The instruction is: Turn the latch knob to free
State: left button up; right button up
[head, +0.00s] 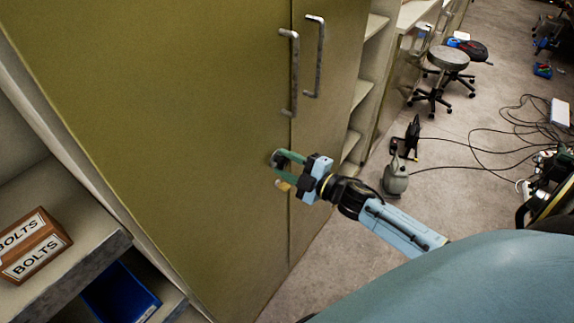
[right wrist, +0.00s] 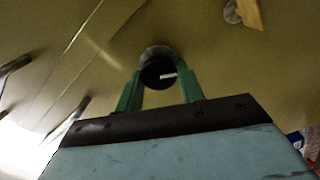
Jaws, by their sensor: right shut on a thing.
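The latch knob (right wrist: 157,68) is a dark round knob with a grey rim and a short white mark on its face. It sits on the olive cabinet door (head: 190,130), below the door handles and left of the door seam. In the right wrist view the mark points roughly sideways to the right. My right gripper (head: 281,165) is shut on the knob, with one green finger on each side of it. In the head view the fingers largely hide the knob. My left gripper is not in view.
A small tan piece (head: 282,185) on a round fitting lies close below the gripper. Two metal bar handles (head: 294,75) stand out above. Shelves with a bolts box (head: 35,247) and a blue bin (head: 120,295) are at left. A stool (head: 448,58) and cables lie on the floor at right.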

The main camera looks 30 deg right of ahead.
jog(key=n+b, duration=0.1)
jog(key=n, duration=0.3)
jog(key=shift+f+n, duration=0.15)
jog(key=shift+n, duration=0.25)
jog(key=shift+n+b, duration=0.3)
jog(key=o, duration=0.9)
jog(key=shift+s, duration=0.15)
jog(key=b+v, duration=0.1)
jog(key=v, duration=1.2)
jog(key=shift+b, duration=0.35)
